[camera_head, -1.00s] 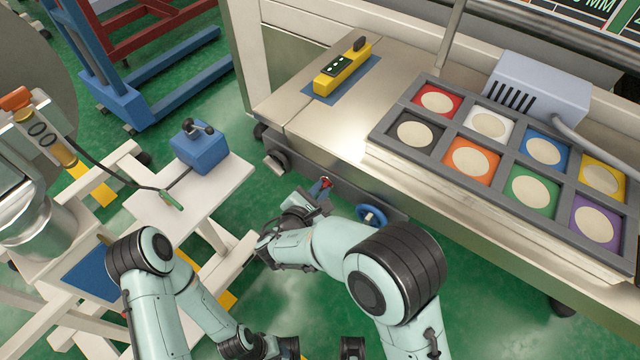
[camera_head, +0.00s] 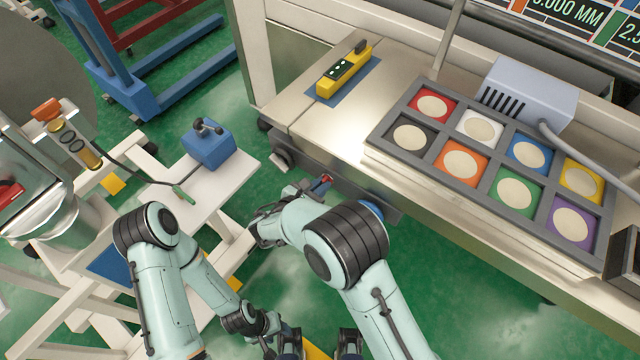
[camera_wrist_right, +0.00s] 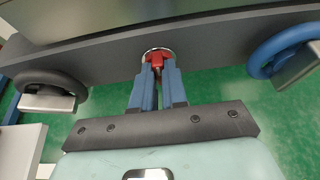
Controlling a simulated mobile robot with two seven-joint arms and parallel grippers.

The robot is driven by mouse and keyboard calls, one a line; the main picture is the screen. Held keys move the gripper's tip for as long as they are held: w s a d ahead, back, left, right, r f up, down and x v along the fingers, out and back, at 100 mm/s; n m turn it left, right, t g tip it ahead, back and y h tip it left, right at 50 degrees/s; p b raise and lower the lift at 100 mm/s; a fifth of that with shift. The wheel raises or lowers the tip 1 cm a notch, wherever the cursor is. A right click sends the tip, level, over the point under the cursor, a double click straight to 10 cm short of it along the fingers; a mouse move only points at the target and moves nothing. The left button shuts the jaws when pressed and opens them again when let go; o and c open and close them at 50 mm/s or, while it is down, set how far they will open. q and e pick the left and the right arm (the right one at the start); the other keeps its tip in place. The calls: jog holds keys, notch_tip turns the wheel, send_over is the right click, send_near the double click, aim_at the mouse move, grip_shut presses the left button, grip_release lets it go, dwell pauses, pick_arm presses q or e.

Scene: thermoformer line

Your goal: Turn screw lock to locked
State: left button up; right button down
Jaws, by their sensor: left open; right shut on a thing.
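The screw lock is a small red knob with a pale round base, on the dark front rail of the machine. In the right wrist view the red knob (camera_wrist_right: 154,58) sits between my fingertips. My right gripper (camera_wrist_right: 157,70) is shut on it, its blue fingers reaching straight to the rail. In the head view the red knob (camera_head: 326,178) shows just beyond my right gripper (camera_head: 316,187), partly hidden by it. Any lock marking is too small to read. My left gripper (camera_head: 319,345) is at the bottom edge of the head view, open and apart from the lock.
A blue handwheel (camera_wrist_right: 272,55) is to the right of the lock and a dark wheel (camera_wrist_right: 52,88) to the left. Above are the metal bench (camera_head: 335,135), a yellow device (camera_head: 343,72) and a grey tray (camera_head: 372,150) of coloured pads. A blue box (camera_head: 208,148) stands at left.

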jog(key=c, duration=1.2)
grip_release()
jog(key=shift+o, duration=0.2)
jog(key=v, duration=1.3)
jog(key=shift+s+a, duration=0.15)
jog(key=shift+a, duration=0.05)
